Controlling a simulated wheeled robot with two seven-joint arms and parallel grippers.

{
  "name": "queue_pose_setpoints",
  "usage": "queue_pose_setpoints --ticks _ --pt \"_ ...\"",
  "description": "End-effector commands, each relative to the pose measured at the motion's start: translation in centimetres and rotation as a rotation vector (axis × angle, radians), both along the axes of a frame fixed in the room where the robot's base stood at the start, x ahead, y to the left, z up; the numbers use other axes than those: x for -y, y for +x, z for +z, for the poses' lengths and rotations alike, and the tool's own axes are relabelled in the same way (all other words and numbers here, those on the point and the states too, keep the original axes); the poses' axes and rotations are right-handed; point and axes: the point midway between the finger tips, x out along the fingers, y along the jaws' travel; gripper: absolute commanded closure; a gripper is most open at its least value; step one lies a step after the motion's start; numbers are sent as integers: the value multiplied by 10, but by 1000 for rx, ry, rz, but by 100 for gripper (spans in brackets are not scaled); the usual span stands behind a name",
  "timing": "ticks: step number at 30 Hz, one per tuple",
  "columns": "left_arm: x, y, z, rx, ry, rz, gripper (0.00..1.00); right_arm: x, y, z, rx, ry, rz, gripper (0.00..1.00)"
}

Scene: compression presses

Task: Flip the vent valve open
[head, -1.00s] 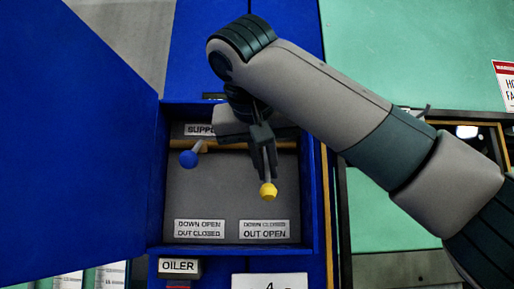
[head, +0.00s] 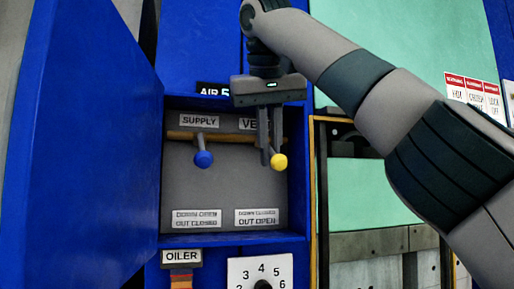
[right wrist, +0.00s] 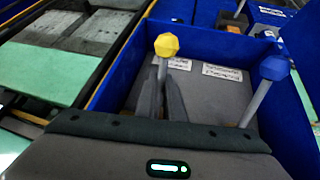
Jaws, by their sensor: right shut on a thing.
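The vent valve is a lever with a yellow knob (head: 279,161), on the right inside the open blue box, under a partly covered label. Its plate reads down closed, out open. The knob stands about level with the blue supply knob (head: 204,159), so the lever appears swung outward. My right gripper (head: 268,152) comes from above and is shut on the vent lever's shaft, just behind the knob. The right wrist view shows the yellow knob (right wrist: 166,45) just beyond the two finger tips, with part of the shaft hidden between them. My left gripper is not in view.
The blue box door (head: 80,130) stands open on the left. The supply lever's blue knob (right wrist: 273,68) is close beside my right gripper. Box walls flank both levers. An oiler label (head: 181,257) and a numbered dial (head: 262,272) sit below.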

Motion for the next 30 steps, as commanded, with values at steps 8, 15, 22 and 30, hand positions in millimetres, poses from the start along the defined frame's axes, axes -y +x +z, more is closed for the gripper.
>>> queue_pose_setpoints --ticks 8,15,22,30 --pt "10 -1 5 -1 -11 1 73 5 -1 6 -27 -8 1 100" --pt "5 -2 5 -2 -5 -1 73 5 -1 6 -28 -9 1 100" --pt "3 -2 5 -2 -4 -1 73 6 -1 6 -27 -9 0 73" --pt "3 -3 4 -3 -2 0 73 5 -1 4 -32 -10 0 73"
